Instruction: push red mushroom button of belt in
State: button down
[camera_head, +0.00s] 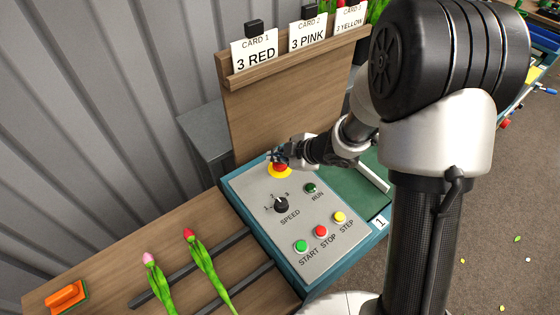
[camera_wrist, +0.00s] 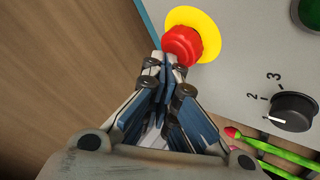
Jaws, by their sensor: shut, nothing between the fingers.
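The red mushroom button (camera_head: 279,166) sits on a yellow disc at the far end of the grey control panel (camera_head: 250,185). My gripper (camera_head: 276,157) is shut and empty, with its tips right at the button and partly covering it in the head view. In the wrist view the red button (camera_wrist: 183,45) shows on its yellow disc (camera_wrist: 208,33), and my closed fingertips (camera_wrist: 168,62) are at its near lower edge. I cannot tell whether they touch it or how far the button is pressed.
The panel also carries a black speed knob (camera_head: 281,205), a green run lamp (camera_head: 310,188), and start (camera_head: 301,246), stop (camera_head: 321,231) and step (camera_head: 340,217) buttons. A wooden card board (camera_head: 285,105) stands behind. Tulips (camera_head: 200,255) lie at the lower left.

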aim_at(279, 164)
jog(key=shift+f, duration=0.15)
jog(key=shift+r+p, duration=0.9)
notch_tip(279, 164, up, 5)
jog(key=p, duration=0.5)
dwell(0.4)
